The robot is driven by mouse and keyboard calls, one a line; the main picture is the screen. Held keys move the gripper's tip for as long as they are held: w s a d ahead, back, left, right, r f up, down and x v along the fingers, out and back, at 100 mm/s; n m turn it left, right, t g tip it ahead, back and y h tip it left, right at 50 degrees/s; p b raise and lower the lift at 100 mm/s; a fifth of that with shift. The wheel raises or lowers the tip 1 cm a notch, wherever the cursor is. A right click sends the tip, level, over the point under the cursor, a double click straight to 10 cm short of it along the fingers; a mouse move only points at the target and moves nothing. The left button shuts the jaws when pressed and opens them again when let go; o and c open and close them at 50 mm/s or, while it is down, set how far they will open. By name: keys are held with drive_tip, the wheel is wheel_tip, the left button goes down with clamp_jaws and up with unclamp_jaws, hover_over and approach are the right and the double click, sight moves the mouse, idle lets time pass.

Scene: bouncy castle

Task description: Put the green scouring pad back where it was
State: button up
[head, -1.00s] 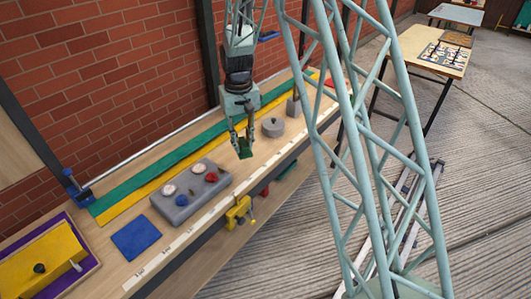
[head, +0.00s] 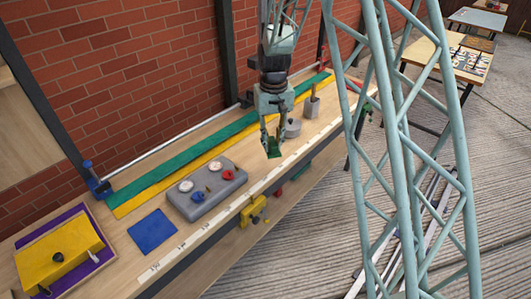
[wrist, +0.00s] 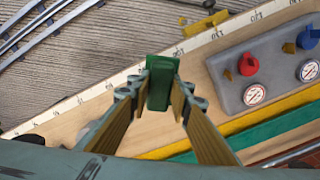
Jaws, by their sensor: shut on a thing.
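My gripper (head: 271,143) is shut on the green scouring pad (head: 274,148) and holds it above the wooden bench. In the wrist view the pad (wrist: 160,82) sits between my two fingertips (wrist: 160,88), with bare bench and the white measuring strip behind it. A blue square pad (head: 152,232) lies flat on the bench to the left of the grey gauge box. The pad's height above the bench is hard to tell.
The grey box (head: 190,206) with gauges and knobs stands left of my gripper. A grey round weight (head: 293,129) is just behind it. Green (head: 180,163) and yellow (head: 135,203) strips run along the wall side. A yellow clamp (head: 252,211) hangs at the front edge.

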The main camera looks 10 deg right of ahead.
drive_tip(key=shift+s+d+f+n+p, duration=0.35)
drive_tip(key=shift+d+f+n+p, duration=0.1)
drive_tip(key=shift+n+p, duration=0.2)
drive_tip(key=shift+s+d+f+n+p, duration=0.3)
drive_tip(key=shift+f+n+p, duration=0.15)
drive_tip(key=shift+n+p, duration=0.2)
drive_tip(key=shift+s+d+f+n+p, duration=0.7)
drive_tip(key=shift+f+n+p, duration=0.25)
drive_tip(key=shift+n, duration=0.1)
drive_tip(key=shift+s+d+f+n+p, duration=0.6)
drive_tip(key=shift+f+n+p, duration=0.25)
drive_tip(key=shift+n, duration=0.2)
drive_tip(key=w+a, duration=0.1)
drive_tip(key=w, duration=0.4)
drive_tip(key=w+a+f, duration=0.1)
drive_tip(key=w, duration=0.4)
drive_tip(key=w+a, duration=0.2)
drive_tip(key=w, duration=0.2)
drive_tip(key=shift+w+f+p, duration=0.15)
drive_tip(key=shift+w+p, duration=0.25)
drive_tip(key=shift+w, duration=0.15)
drive_tip(key=shift+w+a+f, duration=0.1)
drive_tip(key=shift+w+f, duration=0.05)
drive_tip(key=shift+w, duration=0.05)
drive_tip(key=shift+f, duration=1.65)
drive_tip(key=shift+f, duration=0.2)
